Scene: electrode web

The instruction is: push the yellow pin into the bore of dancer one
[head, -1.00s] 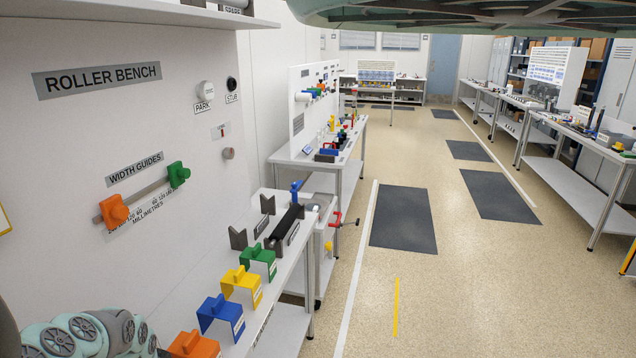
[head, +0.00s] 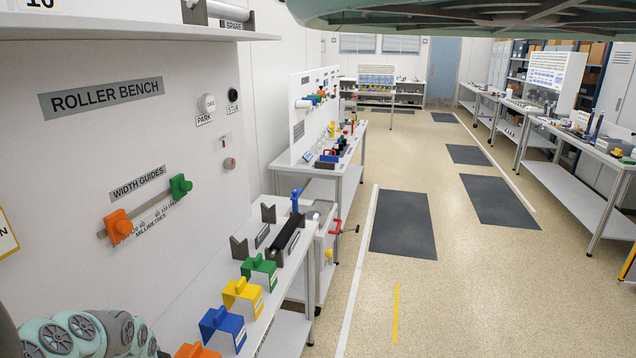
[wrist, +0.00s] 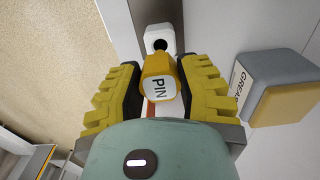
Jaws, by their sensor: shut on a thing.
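In the wrist view my gripper (wrist: 157,78) is shut on the yellow pin (wrist: 158,68), its yellow-and-black fingers on either side. The pin's white end face, marked PIN, faces the camera. Just beyond the pin is a white rounded block (wrist: 153,31) with a dark round bore (wrist: 160,44), which I take for dancer one; no name shows on it. The bore opening still shows past the pin's far end. Whether the pin touches the block I cannot tell. My gripper and the pin do not show in the head view.
A grey and yellow block (wrist: 284,92) with a label starting GREA lies right of my right finger. In the head view, the roller bench panel (head: 80,140) stands at left, with coloured brackets (head: 241,293) on its shelf. The floor (head: 460,290) at right is open.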

